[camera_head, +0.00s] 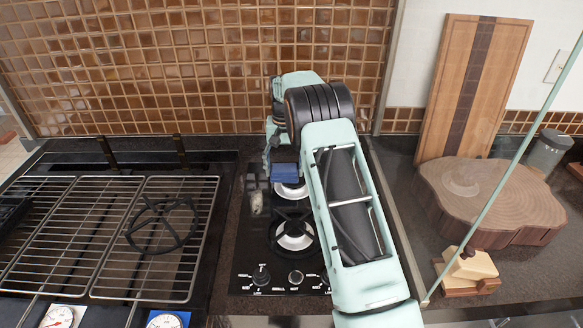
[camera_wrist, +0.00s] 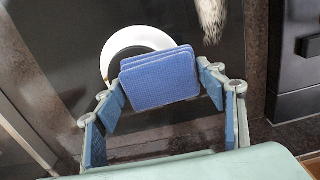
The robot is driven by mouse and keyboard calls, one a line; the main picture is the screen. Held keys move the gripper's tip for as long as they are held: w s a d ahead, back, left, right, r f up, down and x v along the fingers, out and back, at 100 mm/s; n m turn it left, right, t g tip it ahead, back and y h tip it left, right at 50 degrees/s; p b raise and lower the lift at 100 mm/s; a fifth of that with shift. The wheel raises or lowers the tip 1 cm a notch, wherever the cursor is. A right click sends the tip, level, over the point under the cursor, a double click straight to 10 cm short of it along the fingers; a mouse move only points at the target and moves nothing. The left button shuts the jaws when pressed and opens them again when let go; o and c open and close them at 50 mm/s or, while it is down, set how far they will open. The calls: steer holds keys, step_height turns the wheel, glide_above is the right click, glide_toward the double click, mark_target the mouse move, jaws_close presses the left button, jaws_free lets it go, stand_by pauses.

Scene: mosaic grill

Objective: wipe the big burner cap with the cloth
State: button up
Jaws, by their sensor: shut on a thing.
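The blue cloth (camera_wrist: 160,82) is a folded square pad between the two fingers of my gripper (camera_wrist: 161,95). It also shows in the head view (camera_head: 285,173), below my wrist. My gripper is shut on it, above the rear burner of the black cooktop. That burner (camera_head: 290,191) shows as a pale ring, partly hidden by the cloth and my arm. In the wrist view the ring (camera_wrist: 112,52) encloses a dark centre, and the cloth overlaps its lower right part. I cannot tell whether the cloth touches the burner.
A front burner (camera_head: 295,241) has a black grate over it. A loose black grate (camera_head: 160,224) lies on the wire grill (camera_head: 85,240) at left. A small speckled object (camera_head: 257,204) is on the cooktop's left. A wood slab (camera_head: 500,195) stands right.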

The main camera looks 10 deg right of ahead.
steer(key=shift+a, duration=0.1)
steer(key=shift+w+r+p, duration=0.1)
steer(key=shift+r+p, duration=1.7)
steer(key=shift+r, duration=1.25)
steer(key=shift+r, duration=0.1)
steer(key=shift+r, duration=1.45)
